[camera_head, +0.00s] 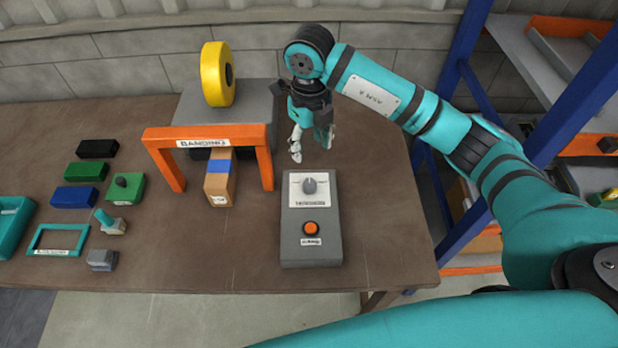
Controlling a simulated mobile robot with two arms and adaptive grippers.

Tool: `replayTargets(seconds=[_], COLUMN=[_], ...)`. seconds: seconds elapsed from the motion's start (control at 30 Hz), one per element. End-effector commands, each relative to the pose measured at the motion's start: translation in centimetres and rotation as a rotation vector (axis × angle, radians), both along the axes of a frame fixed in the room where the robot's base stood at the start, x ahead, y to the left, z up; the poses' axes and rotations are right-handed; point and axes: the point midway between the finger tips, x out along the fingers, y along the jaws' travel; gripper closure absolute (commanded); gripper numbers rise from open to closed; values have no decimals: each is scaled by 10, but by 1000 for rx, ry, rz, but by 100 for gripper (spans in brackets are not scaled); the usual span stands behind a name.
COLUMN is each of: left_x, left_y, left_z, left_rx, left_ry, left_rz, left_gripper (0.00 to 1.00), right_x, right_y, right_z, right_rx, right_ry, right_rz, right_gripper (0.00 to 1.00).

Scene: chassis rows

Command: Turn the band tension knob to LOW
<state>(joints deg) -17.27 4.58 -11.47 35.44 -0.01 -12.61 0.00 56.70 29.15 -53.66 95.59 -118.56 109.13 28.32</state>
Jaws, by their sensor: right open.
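The band tension knob (309,186) is a small grey dial on a white plate at the far end of a grey control box (293,255). Its pointer looks roughly upright in the picture, but the scale marks are too small to read. An orange button (310,228) sits nearer on the same box. My right gripper (311,150) hangs fingers-down just beyond the far edge of the box, above the table and apart from the knob. It is open and I see nothing between its fingers. My left gripper is not in view.
An orange arch (205,135) stands left of the box with a cardboard box (220,182) under it and a yellow reel (216,74) behind. Several coloured blocks and a teal frame (58,239) lie at the left. A blue rack (460,75) stands right. The table right of the box is clear.

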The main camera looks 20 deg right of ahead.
Motion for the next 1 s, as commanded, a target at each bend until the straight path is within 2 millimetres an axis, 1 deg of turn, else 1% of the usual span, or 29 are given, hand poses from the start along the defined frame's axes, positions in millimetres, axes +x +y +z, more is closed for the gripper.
replayTargets(seconds=[0.03, 0.4, 0.6, 0.7, 0.8, 1.0], left_x=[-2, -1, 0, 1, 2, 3], left_y=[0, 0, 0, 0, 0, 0], left_z=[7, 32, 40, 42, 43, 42], left_rx=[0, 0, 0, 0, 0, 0], left_ry=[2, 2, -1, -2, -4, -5], left_rz=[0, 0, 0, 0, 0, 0], left_gripper=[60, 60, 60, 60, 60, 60], right_x=[-1, -2, -1, -1, 0, 0], right_y=[0, 1, 1, 1, 1, 1], right_z=[-9, -90, -124, -135, -140, -143], right_rx=[-1, 3, 4, 3, 3, 4], right_ry=[6, 6, 3, 3, 0, -1], right_rz=[-2, 0, 0, 1, 2, 2], right_gripper=[45, 45, 45, 45, 45, 45])
